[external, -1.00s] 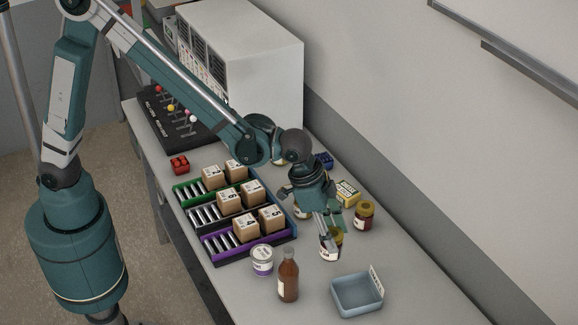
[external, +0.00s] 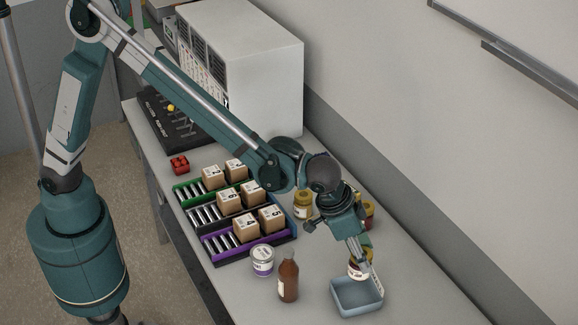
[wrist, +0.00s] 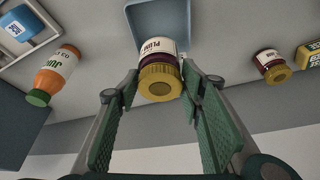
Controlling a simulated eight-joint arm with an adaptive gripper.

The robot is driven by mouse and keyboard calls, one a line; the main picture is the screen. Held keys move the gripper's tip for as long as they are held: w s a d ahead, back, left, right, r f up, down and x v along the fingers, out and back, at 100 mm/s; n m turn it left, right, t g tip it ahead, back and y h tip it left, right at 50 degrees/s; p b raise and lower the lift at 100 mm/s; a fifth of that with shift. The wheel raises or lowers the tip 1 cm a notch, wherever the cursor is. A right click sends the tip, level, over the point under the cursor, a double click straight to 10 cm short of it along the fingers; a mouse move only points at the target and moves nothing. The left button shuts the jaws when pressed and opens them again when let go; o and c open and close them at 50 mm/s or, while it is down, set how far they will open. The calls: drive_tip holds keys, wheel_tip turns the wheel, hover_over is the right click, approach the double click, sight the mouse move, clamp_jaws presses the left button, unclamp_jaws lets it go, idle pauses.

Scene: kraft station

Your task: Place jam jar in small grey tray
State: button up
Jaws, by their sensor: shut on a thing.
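The jam jar (external: 358,266) has a yellow lid and a white label. In the wrist view the jar (wrist: 159,82) shows its ribbed yellow lid, dark contents and a label starting "PLUM". My gripper (external: 361,262) is shut on the jar, with one finger on each side of it in the wrist view (wrist: 160,88). The small grey tray (external: 358,307) is a blue-grey open box on the table near the front. The jar is over the tray's back part in the external view. The tray (wrist: 180,12) shows behind the jar in the wrist view. The gap between jar and tray floor cannot be told.
A brown bottle (external: 288,278) and a white tin (external: 262,261) stand left of the tray. A yellow-lidded jar (external: 303,206) and another jar (external: 369,214) stand behind. Racks with cardboard boxes (external: 246,227) lie to the left. The wall is at the right.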

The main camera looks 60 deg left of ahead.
sight(359, 271)
drive_tip(key=shift+f, duration=3.15)
drive_tip(key=shift+f, duration=1.85)
drive_tip(key=shift+f+b, duration=0.2)
drive_tip(key=shift+b, duration=0.15)
drive_tip(key=o, duration=1.2)
drive_tip(key=shift+r, duration=0.25)
drive_tip(key=shift+p+v, duration=0.4)
drive_tip(key=shift+v, duration=5.55)
drive_tip(key=shift+a, duration=0.1)
